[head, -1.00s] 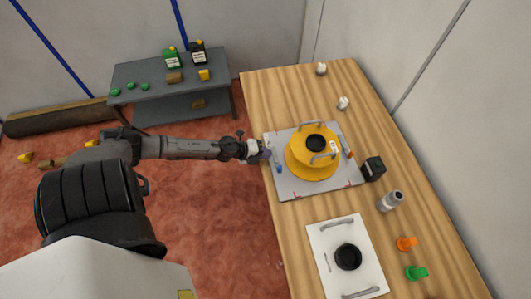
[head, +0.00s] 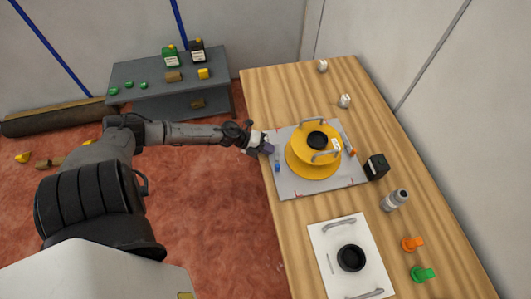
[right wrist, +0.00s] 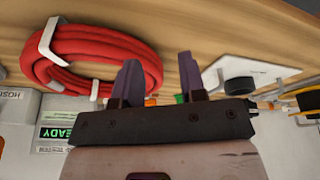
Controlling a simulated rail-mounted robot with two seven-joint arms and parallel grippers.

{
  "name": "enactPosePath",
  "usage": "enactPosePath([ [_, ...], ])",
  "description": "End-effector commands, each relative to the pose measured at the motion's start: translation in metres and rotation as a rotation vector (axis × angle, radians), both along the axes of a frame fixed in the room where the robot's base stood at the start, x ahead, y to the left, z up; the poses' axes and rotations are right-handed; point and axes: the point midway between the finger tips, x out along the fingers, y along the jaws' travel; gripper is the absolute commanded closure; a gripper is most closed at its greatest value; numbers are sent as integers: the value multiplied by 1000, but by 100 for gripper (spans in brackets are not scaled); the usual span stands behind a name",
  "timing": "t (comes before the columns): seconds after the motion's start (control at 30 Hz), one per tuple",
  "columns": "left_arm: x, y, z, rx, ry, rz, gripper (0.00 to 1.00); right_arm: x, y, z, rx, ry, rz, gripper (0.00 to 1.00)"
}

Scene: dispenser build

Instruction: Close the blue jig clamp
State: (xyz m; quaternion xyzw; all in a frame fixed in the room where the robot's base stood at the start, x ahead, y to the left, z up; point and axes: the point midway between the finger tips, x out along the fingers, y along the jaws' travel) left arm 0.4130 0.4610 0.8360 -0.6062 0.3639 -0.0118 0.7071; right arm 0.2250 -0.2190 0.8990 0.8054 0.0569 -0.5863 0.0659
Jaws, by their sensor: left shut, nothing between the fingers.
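The blue jig clamp (head: 277,167) is a small blue piece on the left edge of the grey jig plate (head: 290,188). Whether it is open or closed is too small to tell. A yellow round body (head: 300,165) with grey handles and a black centre sits on the plate. My left gripper (head: 266,148) is shut and empty at the plate's left edge, just above the clamp in the head view. I cannot tell whether it touches the clamp. My right gripper (right wrist: 158,80) shows in the right wrist view with its two dark fingers apart and nothing between them.
An orange clamp (head: 351,152) and a black block (head: 376,166) are right of the yellow body. A white plate (head: 322,262), a grey bottle (head: 395,199), and orange (head: 412,244) and green (head: 423,274) pieces lie nearer.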

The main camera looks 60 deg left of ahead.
Motion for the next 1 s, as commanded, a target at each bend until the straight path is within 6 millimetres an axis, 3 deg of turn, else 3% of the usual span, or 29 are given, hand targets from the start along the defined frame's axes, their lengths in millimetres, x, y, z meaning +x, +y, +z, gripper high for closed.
enactPosePath([
  [0.1,7,3,-4,3,-2,-97,100,0,1,-17,2,0,-2,62],
  [0.3,16,2,-1,2,-2,-257,100,0,2,-28,7,0,-5,62],
  [1.0,27,-2,0,-1,0,-249,100,0,2,-25,7,0,-4,62],
])
